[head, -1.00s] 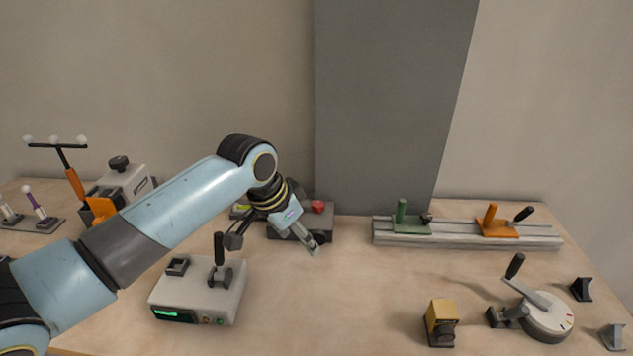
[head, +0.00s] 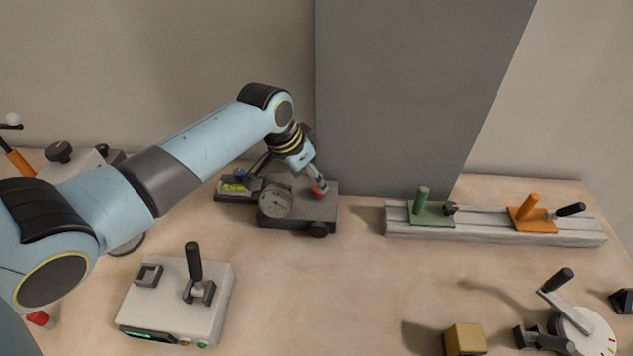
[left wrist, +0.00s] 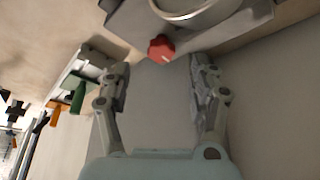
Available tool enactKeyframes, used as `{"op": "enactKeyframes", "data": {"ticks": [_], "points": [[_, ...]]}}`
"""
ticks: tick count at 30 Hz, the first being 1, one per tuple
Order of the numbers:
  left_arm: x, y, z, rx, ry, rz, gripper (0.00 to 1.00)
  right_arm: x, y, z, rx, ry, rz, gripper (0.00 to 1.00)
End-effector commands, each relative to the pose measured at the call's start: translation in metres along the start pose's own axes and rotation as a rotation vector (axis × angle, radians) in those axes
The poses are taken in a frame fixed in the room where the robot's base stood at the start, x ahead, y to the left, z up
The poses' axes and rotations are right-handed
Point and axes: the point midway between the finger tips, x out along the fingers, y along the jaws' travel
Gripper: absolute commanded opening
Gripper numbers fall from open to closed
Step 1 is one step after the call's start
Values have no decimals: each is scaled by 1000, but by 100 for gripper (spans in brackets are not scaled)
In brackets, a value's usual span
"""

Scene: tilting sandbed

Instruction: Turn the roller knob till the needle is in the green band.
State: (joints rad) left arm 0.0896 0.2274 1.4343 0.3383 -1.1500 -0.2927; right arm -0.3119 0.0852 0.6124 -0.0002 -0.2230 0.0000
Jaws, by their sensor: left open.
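A dark grey block (head: 295,215) stands on the table near the grey panel and carries a round dial gauge (head: 275,201). Its needle and any green band are too small to read. A red knob (head: 319,191) sits on the block's top; in the left wrist view the red knob (left wrist: 160,48) has a pale mark. A black knob (head: 318,229) is on the block's front. I cannot tell which is the roller knob. My left gripper (head: 316,184) is close to the red knob. In the left wrist view its open fingers (left wrist: 160,68) stand either side below the red knob, empty.
A level with a yellow-green vial (head: 235,187) is left of the block. A rail with green and orange slides (head: 490,228) is at right. A pale lever box (head: 180,304) and a crank dial (head: 588,332) stand in front. The middle table is clear.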

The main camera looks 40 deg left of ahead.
Motion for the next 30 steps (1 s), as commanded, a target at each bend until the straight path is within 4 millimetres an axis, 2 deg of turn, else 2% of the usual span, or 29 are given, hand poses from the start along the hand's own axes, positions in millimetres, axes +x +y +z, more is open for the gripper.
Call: {"op": "enactKeyframes", "data": {"ticks": [3, 9, 20, 30], "points": [[23, 0, 0, -2, -2, 1, 61, 2, 0, -4, 0, 6, 1, 40], [45, -1, 0, 0, 0, -1, 61, 5, -1, -20, 2, 31, -1, 40], [49, -1, 0, 1, 1, -2, 59, 5, -9, -16, 5, 26, -9, 40], [49, -1, 0, 0, 0, -1, 15, 5, -8, -13, 4, 20, -8, 40]]}}
